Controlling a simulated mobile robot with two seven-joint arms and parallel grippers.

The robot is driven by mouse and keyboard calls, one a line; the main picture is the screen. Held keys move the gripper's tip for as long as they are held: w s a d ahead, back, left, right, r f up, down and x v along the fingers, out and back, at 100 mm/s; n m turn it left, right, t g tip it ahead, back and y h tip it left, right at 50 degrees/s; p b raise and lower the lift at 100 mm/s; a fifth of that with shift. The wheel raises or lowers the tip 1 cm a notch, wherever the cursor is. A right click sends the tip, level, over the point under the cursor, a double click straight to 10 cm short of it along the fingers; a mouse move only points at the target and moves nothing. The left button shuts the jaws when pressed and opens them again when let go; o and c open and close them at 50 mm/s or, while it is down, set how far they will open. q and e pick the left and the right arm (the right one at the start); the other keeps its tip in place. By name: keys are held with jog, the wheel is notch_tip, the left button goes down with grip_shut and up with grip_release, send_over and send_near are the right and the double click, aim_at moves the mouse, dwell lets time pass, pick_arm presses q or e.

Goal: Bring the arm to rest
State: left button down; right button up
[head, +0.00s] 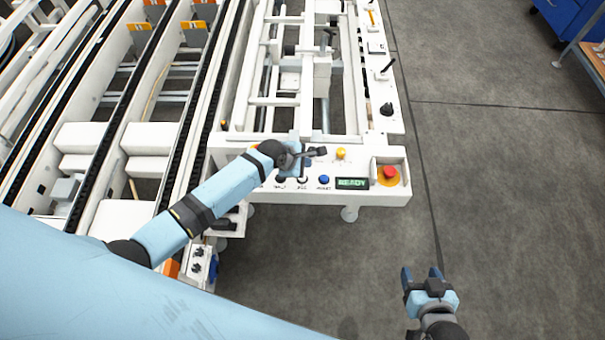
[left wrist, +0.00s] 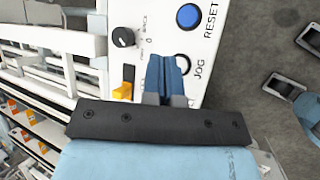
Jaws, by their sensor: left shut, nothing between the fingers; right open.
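My left arm reaches in from the left in the head view. Its gripper (head: 306,158) is over the front control panel (head: 362,196) of the white machine. In the left wrist view its blue fingers (left wrist: 165,75) are shut together with nothing between them. They are in front of the panel by the JOG label and partly cover the button there; whether they touch it I cannot tell. My right gripper (head: 422,273) is open and empty over the floor at the lower right.
The panel carries a blue RESET button (head: 323,180), a READY display (head: 352,183), a red mushroom button (head: 390,172) and a yellow lamp or button (head: 341,153). A black knob (left wrist: 122,37) and an orange switch (left wrist: 125,85) are near my left fingers. Grey floor (head: 500,200) is clear at right.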

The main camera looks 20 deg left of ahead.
jog(key=shift+f, duration=0.2)
pick_arm(q)
jog(key=shift+s, duration=0.2)
jog(key=s+a+r+m+t, duration=0.2)
jog(key=s+r+m, duration=0.1)
jog(key=s+m, duration=0.8)
jog(key=s+a+r+m+t+y, duration=0.1)
jog(key=s+a+r+m+t, duration=0.1)
jog(key=s+m, duration=0.9)
jog(key=shift+s+a+r+m+t+y, duration=0.2)
jog(key=shift+s+r+m+t+y, duration=0.3)
jog(key=shift+s, duration=0.75)
pick_arm(e)
jog(key=shift+s+d+f, duration=0.25)
jog(key=shift+d, duration=0.3)
pick_arm(q)
jog(key=shift+f+n, duration=0.15)
jog(key=shift+n, duration=0.15)
pick_arm(e)
jog(key=shift+w, duration=0.1)
jog(key=shift+c, duration=1.3)
pick_arm(q)
jog(key=shift+a, duration=0.15)
pick_arm(e)
jog(key=shift+w+a+r, duration=0.1)
jog(key=shift+a, duration=0.05)
jog(key=shift+c, duration=0.2)
